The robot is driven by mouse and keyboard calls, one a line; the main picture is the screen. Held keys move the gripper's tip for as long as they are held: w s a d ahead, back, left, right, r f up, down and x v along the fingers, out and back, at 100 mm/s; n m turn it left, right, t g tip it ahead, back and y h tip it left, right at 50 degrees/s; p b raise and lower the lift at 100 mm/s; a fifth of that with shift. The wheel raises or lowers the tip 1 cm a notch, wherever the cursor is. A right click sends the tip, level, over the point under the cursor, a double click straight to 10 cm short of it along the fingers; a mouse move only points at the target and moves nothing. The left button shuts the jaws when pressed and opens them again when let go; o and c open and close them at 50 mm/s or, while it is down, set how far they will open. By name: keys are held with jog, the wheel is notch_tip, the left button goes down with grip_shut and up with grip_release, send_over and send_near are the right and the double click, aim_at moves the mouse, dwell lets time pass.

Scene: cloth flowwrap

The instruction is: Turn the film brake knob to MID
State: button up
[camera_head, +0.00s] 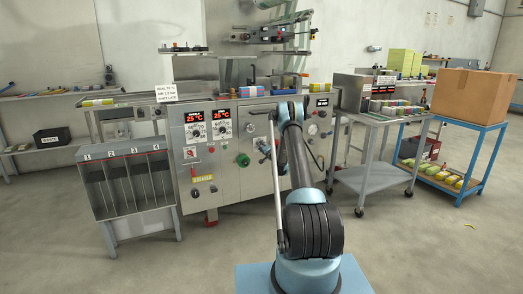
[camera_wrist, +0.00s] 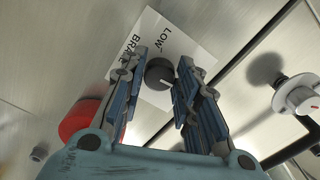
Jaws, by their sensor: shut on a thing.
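The film brake knob (camera_wrist: 159,72) is small, round and dark, with a pale pointer mark towards the lower right of the wrist view. It sits on a white label plate (camera_wrist: 180,38) that reads "BRAKE" and "LOW"; no "MID" mark is visible there. My gripper (camera_wrist: 161,70) is shut on the knob, one blue-grey finger on each side of it. In the head view my arm reaches up to the machine front (camera_head: 240,165) and hides much of the area around the knob, which I cannot make out there.
In the wrist view, a red round part (camera_wrist: 80,122) lies left of the fingers and a white-grey dial (camera_wrist: 298,95) lies right. The head view shows a green knob (camera_head: 243,160), a bin rack (camera_head: 130,185) at left and a grey cart (camera_head: 372,178) at right.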

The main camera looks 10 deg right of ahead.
jog(key=shift+f+n, duration=0.1)
jog(key=shift+n, duration=0.4)
jog(key=o, duration=1.1)
jog(key=shift+c, duration=0.2)
jog(key=v, duration=1.2)
